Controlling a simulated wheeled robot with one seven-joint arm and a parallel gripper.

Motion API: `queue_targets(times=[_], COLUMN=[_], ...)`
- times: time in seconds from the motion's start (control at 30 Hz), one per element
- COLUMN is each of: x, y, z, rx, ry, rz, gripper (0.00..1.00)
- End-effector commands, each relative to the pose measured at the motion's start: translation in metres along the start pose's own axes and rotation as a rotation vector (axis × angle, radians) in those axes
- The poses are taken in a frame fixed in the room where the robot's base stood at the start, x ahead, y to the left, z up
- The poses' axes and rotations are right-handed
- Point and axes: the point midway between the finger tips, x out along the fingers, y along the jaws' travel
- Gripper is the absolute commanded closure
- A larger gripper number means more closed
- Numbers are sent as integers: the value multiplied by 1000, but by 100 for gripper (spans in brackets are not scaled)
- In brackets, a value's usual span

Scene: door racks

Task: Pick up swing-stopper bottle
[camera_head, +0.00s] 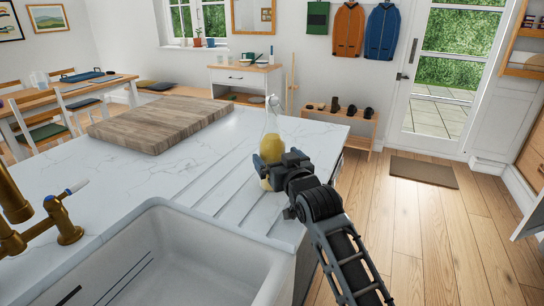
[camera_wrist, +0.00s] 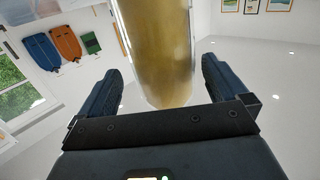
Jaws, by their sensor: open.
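The swing-stopper bottle (camera_head: 271,143) is clear glass with yellowish liquid inside. It stands upright on the white marble counter near its right edge, beside the sink's grooved drainer. My gripper (camera_head: 274,168) reaches it from the near right and hides part of its lower body. In the wrist view the bottle (camera_wrist: 158,50) is between the two dark fingers of my gripper (camera_wrist: 158,80). The fingers are open, with a visible gap on each side of the glass. The bottle's top is outside the wrist view.
A wooden board (camera_head: 160,124) lies on the counter at the back left. A white sink (camera_head: 190,262) and brass tap (camera_head: 66,232) are at the near left. The counter (camera_head: 215,160) around the bottle is clear. A shoe bench (camera_head: 340,122) stands beyond the counter.

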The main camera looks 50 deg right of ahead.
Motion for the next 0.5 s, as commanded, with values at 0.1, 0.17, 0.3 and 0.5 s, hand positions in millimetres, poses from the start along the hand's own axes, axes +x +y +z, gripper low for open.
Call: queue_targets(times=[0.1,0.17,0.3,0.5], x=[18,27,41,45], y=[-4,-5,-5,-5], z=[-5,-6,-4,-3], rx=[0,-1,0,0], ry=[0,1,0,0], rz=[0,1,1,0], gripper=[0,0,0,0])
